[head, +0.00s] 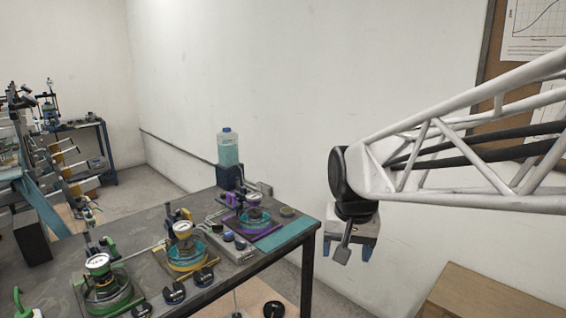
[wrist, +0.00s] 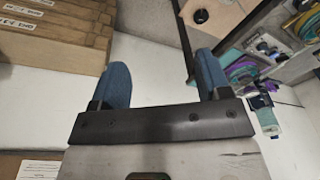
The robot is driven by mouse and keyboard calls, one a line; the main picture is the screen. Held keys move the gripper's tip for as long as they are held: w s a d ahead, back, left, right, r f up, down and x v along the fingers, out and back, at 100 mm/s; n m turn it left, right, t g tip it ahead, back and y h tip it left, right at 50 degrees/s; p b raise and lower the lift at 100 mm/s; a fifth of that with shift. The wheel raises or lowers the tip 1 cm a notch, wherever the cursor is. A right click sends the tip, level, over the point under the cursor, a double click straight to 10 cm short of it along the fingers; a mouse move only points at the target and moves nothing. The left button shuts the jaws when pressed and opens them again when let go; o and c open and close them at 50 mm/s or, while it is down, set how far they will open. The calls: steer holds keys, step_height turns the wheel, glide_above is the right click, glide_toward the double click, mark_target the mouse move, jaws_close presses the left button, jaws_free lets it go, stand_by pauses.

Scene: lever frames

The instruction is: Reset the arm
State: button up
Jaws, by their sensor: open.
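My gripper (head: 348,254) hangs at the end of my white lattice arm, to the right of the workbench and clear of it. In the wrist view its two blue fingers (wrist: 163,82) stand wide apart with nothing between them. The gripper is open and empty. It touches nothing that I can see.
A dark workbench (head: 262,272) holds several lever stations with gauges, including a purple one (head: 255,218), and a bottle (head: 228,148). A wooden box (head: 490,295) stands at the lower right; stacked wooden boxes (wrist: 60,35) show in the wrist view. A white wall (head: 270,80) is behind.

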steer(key=s+d+f+n, duration=0.1)
steer(key=s+d+f, duration=0.1)
steer(key=s, duration=0.6)
steer(key=s+d+f+n, duration=0.1)
steer(key=s+d, duration=0.3)
steer(key=s, duration=0.5)
steer(key=shift+f+t, duration=0.4)
